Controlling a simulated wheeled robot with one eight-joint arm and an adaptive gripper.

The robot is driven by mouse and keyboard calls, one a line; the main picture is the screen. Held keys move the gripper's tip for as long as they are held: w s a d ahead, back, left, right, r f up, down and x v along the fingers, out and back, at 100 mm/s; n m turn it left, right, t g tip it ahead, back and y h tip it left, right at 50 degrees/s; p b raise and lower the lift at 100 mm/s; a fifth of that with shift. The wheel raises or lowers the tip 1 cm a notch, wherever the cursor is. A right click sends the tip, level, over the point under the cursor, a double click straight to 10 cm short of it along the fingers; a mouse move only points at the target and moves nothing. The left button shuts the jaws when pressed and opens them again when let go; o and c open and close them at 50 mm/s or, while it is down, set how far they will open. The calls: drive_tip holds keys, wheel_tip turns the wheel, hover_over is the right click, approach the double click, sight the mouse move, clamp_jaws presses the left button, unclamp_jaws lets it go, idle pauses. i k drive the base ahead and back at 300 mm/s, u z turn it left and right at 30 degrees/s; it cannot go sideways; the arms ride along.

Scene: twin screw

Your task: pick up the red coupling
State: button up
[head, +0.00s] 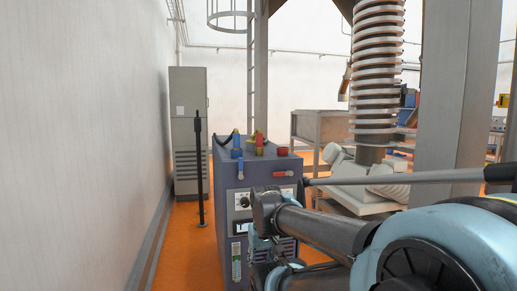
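A blue-grey machine cabinet (277,166) stands on the orange floor near the middle of the head view. A small red coupling (284,174) sticks out sideways at the upper right of its front face. Another red part (259,140) with yellow below it stands on the cabinet top, and a dark red knob (282,151) is to its right. My arm reaches in from the lower right, its dark links in front of the cabinet's lower front and below the red coupling. My gripper's fingers cannot be made out clearly there, and I see no contact with the coupling.
Blue couplings sit on the cabinet's top (237,146) and front (240,169). A thin black post (199,170) stands left of it. A grey locker (188,130) is behind, and a large ribbed screw column (377,70) is at right. Floor on the left is clear.

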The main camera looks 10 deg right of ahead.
sight(258, 148)
drive_tip(key=u, duration=1.5)
drive_tip(key=k, duration=0.55)
drive_tip(key=z, duration=1.55)
drive_tip(key=i, duration=0.8)
